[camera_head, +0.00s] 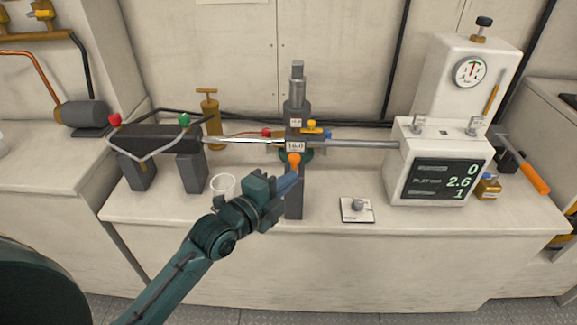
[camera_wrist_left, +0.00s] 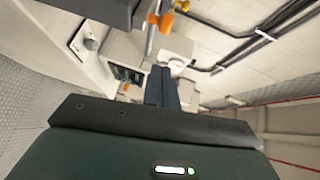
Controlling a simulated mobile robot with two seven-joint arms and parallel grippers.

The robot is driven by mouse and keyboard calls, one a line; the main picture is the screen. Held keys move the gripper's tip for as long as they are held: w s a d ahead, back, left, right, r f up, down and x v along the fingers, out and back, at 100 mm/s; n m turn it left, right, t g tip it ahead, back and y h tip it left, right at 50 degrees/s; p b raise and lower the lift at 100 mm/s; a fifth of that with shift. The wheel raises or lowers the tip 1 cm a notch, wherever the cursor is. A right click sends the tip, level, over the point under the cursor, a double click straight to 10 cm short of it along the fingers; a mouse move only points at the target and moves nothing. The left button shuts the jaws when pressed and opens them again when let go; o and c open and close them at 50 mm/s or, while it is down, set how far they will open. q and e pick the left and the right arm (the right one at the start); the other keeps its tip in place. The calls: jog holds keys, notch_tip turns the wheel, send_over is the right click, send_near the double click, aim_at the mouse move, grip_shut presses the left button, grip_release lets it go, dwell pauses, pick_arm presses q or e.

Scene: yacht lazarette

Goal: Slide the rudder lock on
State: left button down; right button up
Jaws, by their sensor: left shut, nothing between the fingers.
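A dark upright post (camera_head: 295,190) stands on the white bench with a horizontal steel rod (camera_head: 360,144) running through it. On its front are a tag reading 18.0 and an orange knob (camera_head: 294,160). A yellow knob (camera_head: 311,126) on a blue base sits above and to the right. I cannot tell which of these parts is the rudder lock. My left gripper (camera_head: 293,182) is shut and empty, its blue fingertips in front of the post just below the orange knob. In the left wrist view the shut fingers (camera_wrist_left: 162,88) point toward an orange knob (camera_wrist_left: 166,21); contact cannot be judged. My right gripper is out of view.
A white box with a display (camera_head: 445,180) reading 0, 2.6 and 1 stands right of the post. A small plate with a knob (camera_head: 357,209) lies on the bench (camera_head: 250,240). A dark two-legged stand (camera_head: 155,140), brass pump (camera_head: 209,118) and white cup (camera_head: 223,184) are left.

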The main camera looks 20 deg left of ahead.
aim_at(290, 158)
pick_arm(q)
jog(key=w, duration=0.3)
jog(key=w+a, duration=0.1)
jog(key=shift+w+a+f, duration=0.1)
jog(key=shift+w+f, duration=0.3)
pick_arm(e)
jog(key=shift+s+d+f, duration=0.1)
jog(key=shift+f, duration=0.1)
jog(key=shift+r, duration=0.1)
pick_arm(q)
jog(key=w, duration=0.1)
jog(key=w+b, duration=0.1)
jog(key=shift+w+a, duration=0.3)
jog(key=shift+a, duration=0.05)
jog(key=shift+w+a, duration=0.1)
jog(key=shift+w, duration=0.25)
jog(key=shift+a+r, duration=0.1)
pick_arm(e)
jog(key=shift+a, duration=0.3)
